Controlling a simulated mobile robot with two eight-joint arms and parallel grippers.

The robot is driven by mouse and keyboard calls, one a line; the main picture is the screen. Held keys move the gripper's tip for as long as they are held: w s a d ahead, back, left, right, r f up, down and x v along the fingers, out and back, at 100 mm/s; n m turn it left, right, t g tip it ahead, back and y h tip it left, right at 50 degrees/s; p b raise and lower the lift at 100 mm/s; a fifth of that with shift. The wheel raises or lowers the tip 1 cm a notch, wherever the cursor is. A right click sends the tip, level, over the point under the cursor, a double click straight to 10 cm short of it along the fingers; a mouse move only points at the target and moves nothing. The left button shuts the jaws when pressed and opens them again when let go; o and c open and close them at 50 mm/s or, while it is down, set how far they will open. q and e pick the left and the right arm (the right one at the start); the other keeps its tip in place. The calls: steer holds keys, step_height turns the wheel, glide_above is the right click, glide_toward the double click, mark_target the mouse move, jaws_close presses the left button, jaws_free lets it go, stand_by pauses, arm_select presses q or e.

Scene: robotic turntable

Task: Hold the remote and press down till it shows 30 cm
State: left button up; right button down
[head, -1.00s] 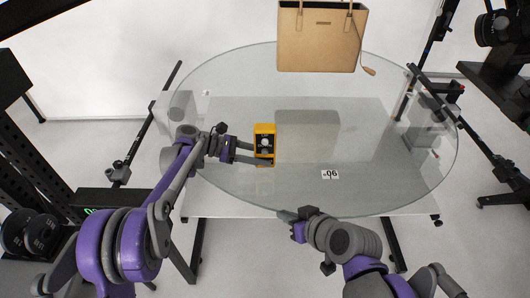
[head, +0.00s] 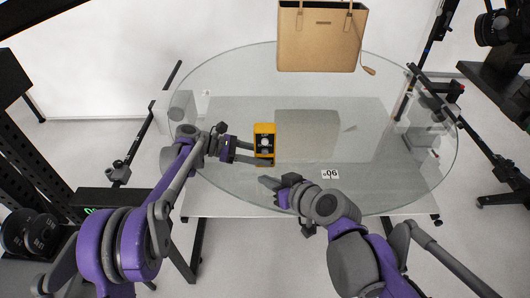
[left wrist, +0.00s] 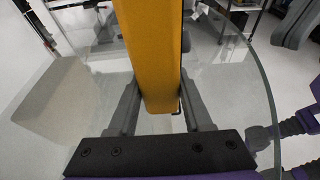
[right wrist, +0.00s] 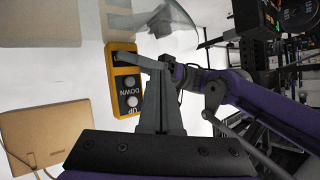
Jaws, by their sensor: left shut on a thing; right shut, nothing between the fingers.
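The yellow remote (head: 265,130) has a dark face with two round pale buttons. My left gripper (head: 257,151) is shut on it and holds it upright over the glass turntable; the left wrist view shows the remote's yellow back (left wrist: 153,50) between the fingers. The right wrist view shows the remote (right wrist: 111,62) with upside-down UP and DOWN labels. My right gripper (head: 266,181) is shut and empty, below and right of the remote in the head view. In its wrist view, its tips (right wrist: 152,62) overlap the remote's edge; I cannot tell whether they touch.
A round glass turntable (head: 400,150) fills the middle. White tiles (head: 330,174) with black digits, seemingly 06, appear right of my right gripper. A tan handbag (head: 320,45) is at the back. Camera gear (head: 495,28) stands at the right. Dumbbells (head: 40,232) are at lower left.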

mark_target(265, 152)
steer(key=shift+w, duration=3.2)
steer(key=shift+w, duration=0.1)
steer(key=shift+w, duration=0.35)
